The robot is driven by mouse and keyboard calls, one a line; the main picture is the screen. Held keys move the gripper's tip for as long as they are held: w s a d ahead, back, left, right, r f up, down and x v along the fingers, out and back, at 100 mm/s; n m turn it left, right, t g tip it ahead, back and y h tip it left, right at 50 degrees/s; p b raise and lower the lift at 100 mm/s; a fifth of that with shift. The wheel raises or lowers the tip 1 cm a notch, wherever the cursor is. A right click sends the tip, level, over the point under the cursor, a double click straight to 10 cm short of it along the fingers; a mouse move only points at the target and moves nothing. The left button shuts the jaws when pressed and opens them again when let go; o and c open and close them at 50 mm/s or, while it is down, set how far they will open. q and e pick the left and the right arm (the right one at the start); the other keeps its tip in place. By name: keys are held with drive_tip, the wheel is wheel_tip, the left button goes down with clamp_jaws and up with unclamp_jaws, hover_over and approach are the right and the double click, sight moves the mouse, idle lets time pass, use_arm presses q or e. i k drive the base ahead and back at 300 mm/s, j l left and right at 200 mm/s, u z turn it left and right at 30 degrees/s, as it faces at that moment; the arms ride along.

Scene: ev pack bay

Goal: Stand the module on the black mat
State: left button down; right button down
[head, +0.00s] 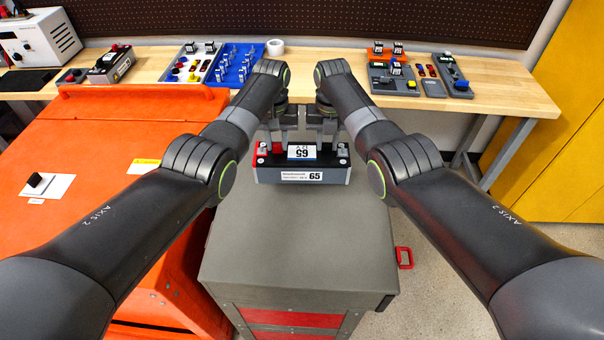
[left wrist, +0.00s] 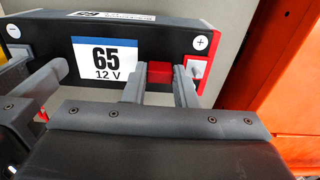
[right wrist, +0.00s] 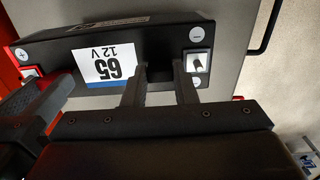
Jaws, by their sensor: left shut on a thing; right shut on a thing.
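The module (head: 303,174) is a black box with a white and blue "65 12 V" label, upright at the far end of the grey cart top. I cannot tell whether it touches the cart. My left gripper (head: 277,143) is shut on the red tab (left wrist: 160,72) by the plus terminal. My right gripper (head: 328,142) is shut on the black tab (right wrist: 160,88) by the minus terminal. The module's label also shows in the left wrist view (left wrist: 107,58) and the right wrist view (right wrist: 105,66). A black mat (head: 25,81) lies on the wooden bench at the far left.
The grey cart top (head: 298,245) is bare in front of the module. An orange cabinet (head: 90,220) stands at left. The bench (head: 330,72) behind holds a dark module (head: 112,64), a blue rack (head: 236,65) and grey trays (head: 392,78). A power supply (head: 38,38) stands beside the mat.

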sight(23, 81)
drive_tip(key=k, duration=0.9)
drive_tip(key=k+u, duration=0.25)
drive_tip(key=u, duration=2)
drive_tip(key=i+j+u, duration=0.1)
drive_tip(key=u, duration=0.55)
drive_tip(key=i+l, duration=0.2)
drive_tip(key=i, duration=0.35)
drive_tip(key=i+l, duration=0.25)
drive_tip(key=i, duration=0.25)
drive_tip(key=i+l, duration=0.2)
drive_tip(key=i, duration=0.35)
